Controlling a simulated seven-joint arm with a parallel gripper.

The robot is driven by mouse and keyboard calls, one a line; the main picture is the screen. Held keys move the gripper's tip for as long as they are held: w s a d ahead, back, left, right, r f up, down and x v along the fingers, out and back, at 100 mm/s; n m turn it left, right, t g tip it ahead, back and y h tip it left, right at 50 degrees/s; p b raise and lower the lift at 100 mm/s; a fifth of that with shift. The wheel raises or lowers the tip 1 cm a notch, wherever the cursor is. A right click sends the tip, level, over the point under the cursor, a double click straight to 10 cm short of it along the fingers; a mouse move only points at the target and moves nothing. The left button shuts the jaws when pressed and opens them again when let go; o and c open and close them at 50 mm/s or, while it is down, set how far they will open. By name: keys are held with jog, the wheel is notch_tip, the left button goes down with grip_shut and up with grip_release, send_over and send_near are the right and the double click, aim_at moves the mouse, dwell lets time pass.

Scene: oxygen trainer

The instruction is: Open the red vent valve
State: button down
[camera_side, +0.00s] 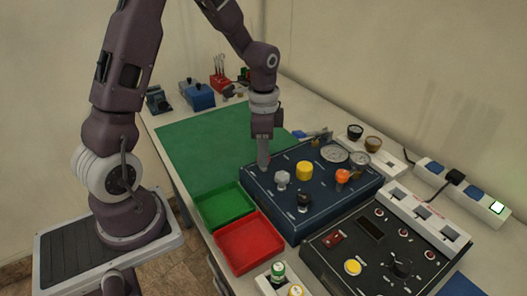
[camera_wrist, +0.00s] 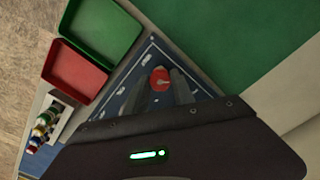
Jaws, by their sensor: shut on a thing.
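The red vent valve (camera_wrist: 160,79) is a small red knob on the blue panel (camera_wrist: 131,100). In the wrist view it sits between the two fingers of my gripper (camera_wrist: 161,88), close to their tips. In the side view my gripper (camera_side: 264,161) points down at the back left corner of the blue panel (camera_side: 318,211). It is shut on the valve there. The fingers hide most of the knob in the side view, so I cannot tell how far it is turned.
On the same panel stand a grey knob (camera_side: 282,178), a yellow knob (camera_side: 304,170), a black knob (camera_side: 304,199) and an orange knob (camera_side: 342,176). A green tray (camera_side: 226,208) and a red tray (camera_side: 249,243) lie at the left. The green mat (camera_side: 205,145) is clear.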

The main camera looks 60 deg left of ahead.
jog(key=n, duration=0.4)
jog(key=shift+n, duration=0.3)
jog(key=n, duration=0.3)
jog(key=shift+n, duration=0.4)
jog(key=n, duration=0.4)
jog(key=shift+n, duration=2)
jog(key=c, duration=1.1)
grip_release()
jog(key=shift+o, duration=0.2)
jog(key=shift+r, duration=0.1)
